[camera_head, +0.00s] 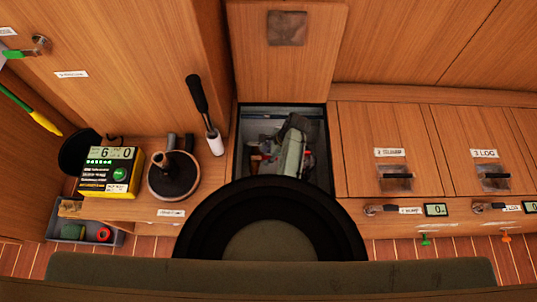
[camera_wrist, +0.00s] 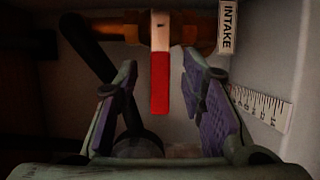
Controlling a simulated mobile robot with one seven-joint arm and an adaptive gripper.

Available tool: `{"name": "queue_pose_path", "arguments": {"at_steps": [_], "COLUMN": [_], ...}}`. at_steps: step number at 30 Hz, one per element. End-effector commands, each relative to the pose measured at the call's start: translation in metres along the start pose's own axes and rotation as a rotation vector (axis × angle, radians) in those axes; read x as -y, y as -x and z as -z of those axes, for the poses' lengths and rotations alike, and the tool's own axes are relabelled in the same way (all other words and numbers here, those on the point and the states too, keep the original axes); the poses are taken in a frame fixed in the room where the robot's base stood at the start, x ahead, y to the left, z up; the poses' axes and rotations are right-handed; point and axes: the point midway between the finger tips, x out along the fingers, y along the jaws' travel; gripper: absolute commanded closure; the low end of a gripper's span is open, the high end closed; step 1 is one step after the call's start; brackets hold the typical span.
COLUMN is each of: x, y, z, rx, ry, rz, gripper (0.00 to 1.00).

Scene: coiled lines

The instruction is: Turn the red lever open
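The red lever (camera_wrist: 160,82) hangs straight down from a bare metal top at the brass-coloured pipe (camera_wrist: 112,29), across the pipe's line. My gripper (camera_wrist: 160,98) is open, with one purple-padded finger on each side of the lever in the wrist view. Gaps show between the lever and both pads; I cannot tell how deep the lever lies between the fingers. In the head view, my gripper (camera_head: 291,143) reaches down into an open floor compartment (camera_head: 241,150). It hides much of the fittings there, and the lever cannot be made out clearly.
An "INTAKE" label (camera_wrist: 228,26) is right of the pipe, above a ruler strip (camera_wrist: 262,105). A black bar (camera_wrist: 88,48) slants down on the left. The raised hatch lid (camera_head: 290,65) stands behind the compartment. A yellow meter (camera_head: 110,172) sits on the left bench.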

Motion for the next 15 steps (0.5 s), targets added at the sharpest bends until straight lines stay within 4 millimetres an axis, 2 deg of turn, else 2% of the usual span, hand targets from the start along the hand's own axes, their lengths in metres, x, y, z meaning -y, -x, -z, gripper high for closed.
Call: {"name": "queue_pose_path", "arguments": {"at_steps": [4, 15], "x": [0.0001, 0.0], "y": [0.0002, 0.0004], "z": [-0.0001, 0.0], "rx": [0.0, 0.0], "ry": [0.0, 0.0], "rz": [0.0, 0.0], "gripper": [0.63, 0.88]}}
